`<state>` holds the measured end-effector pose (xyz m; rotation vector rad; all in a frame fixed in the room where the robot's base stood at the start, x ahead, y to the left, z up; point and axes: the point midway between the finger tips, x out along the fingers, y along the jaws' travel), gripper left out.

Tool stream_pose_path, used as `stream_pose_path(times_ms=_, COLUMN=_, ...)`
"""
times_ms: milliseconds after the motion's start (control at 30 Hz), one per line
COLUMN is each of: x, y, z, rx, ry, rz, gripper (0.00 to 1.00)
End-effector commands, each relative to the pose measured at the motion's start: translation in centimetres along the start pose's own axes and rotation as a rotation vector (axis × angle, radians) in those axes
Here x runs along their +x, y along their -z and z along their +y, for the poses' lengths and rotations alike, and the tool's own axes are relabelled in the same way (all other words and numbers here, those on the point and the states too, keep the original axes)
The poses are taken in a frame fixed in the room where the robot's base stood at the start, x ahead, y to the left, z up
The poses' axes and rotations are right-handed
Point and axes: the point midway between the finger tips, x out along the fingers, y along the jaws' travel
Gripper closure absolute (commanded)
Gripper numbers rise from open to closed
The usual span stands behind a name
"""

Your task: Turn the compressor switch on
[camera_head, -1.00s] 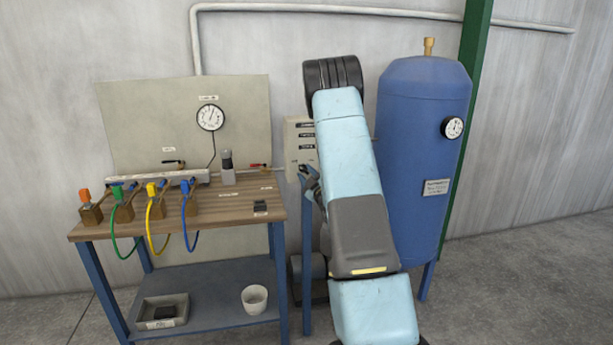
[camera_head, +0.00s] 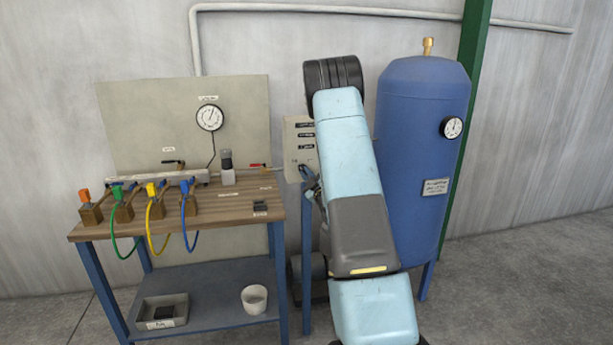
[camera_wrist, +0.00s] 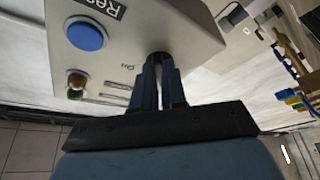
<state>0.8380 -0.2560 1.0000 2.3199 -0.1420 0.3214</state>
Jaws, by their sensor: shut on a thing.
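The grey control box (camera_head: 296,148) stands between the workbench and the blue tank, partly hidden behind my arm. In the wrist view the box (camera_wrist: 190,28) fills the upper middle, with a blue round button (camera_wrist: 87,34), a small brown-and-green knob (camera_wrist: 76,84) and a label reading "On". My gripper (camera_wrist: 158,62) is at the box face beside that label, its two fingers shut on a dark switch (camera_wrist: 158,56) that is mostly hidden between them. In the head view my gripper (camera_head: 307,174) is at the lower part of the box.
The workbench (camera_head: 240,203) with several coloured valves and hoses stands left of the box. The blue tank (camera_head: 425,130) with a gauge (camera_head: 452,127) is close on the right. A white cup (camera_head: 254,299) and a tray (camera_head: 163,312) sit on the lower shelf.

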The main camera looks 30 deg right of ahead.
Motion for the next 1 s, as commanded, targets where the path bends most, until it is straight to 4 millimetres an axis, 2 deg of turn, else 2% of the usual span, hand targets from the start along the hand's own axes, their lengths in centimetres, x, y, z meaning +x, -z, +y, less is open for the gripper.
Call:
stream_pose_path(times_ms=367, x=0.56, y=0.57, z=-0.28, rx=0.207, ry=-0.086, rz=0.015, gripper=1.0)
stream_pose_path(times_ms=1000, x=0.78, y=1.07, z=-0.76, rx=0.769, ry=-0.315, rz=0.019, gripper=1.0)
